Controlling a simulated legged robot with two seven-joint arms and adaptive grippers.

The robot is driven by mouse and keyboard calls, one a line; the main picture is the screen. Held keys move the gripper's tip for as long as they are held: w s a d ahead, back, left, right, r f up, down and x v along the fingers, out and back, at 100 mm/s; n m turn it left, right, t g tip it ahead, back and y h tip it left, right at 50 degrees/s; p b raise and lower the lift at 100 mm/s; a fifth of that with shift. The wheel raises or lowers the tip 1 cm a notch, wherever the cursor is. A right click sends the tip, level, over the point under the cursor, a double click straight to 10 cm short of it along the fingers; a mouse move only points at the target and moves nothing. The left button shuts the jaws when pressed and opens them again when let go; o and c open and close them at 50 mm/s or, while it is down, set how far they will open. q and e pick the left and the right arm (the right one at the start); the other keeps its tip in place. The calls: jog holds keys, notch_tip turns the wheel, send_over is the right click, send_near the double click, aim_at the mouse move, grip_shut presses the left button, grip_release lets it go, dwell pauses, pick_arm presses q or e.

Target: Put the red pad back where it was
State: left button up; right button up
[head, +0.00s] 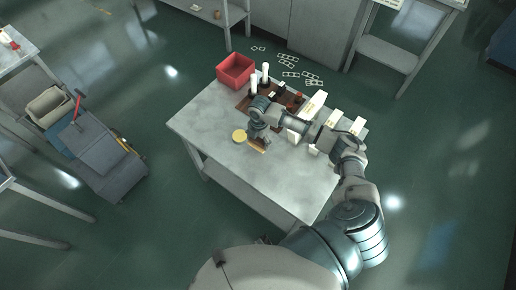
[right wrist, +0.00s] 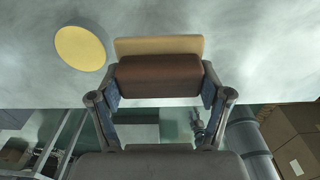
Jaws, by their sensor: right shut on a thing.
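My right gripper (head: 258,138) is over the near left part of the grey table. In the right wrist view the gripper (right wrist: 160,82) is shut on a dark brownish-red pad (right wrist: 158,75), clamped at both ends, with a tan strip (right wrist: 160,45) along its far edge. The pad also shows in the head view as a small tan and brown piece (head: 262,147) under the gripper. I cannot tell whether it touches the table. A brown tray (head: 243,104) with small red and white pieces lies farther back, partly behind my arm. My left gripper is not in view.
A round yellow disc (head: 239,136) lies left of the gripper. A red bin (head: 235,70) and two white cylinders (head: 253,82) stand at the back left. White boxes (head: 313,104) line the right side. The near tabletop (head: 280,180) is clear.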

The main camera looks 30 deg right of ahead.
aim_at(259, 139)
notch_tip(259, 139, down, 5)
jog(key=shift+d+f, duration=0.1)
jog(key=shift+f, duration=0.15)
jog(key=o, duration=1.1)
jog(key=shift+c, duration=0.2)
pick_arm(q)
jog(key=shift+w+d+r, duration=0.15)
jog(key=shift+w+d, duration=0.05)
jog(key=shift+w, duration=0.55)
pick_arm(e)
notch_tip(259, 139, up, 11)
jog(key=shift+d+r, duration=0.1)
jog(key=shift+r, duration=0.5)
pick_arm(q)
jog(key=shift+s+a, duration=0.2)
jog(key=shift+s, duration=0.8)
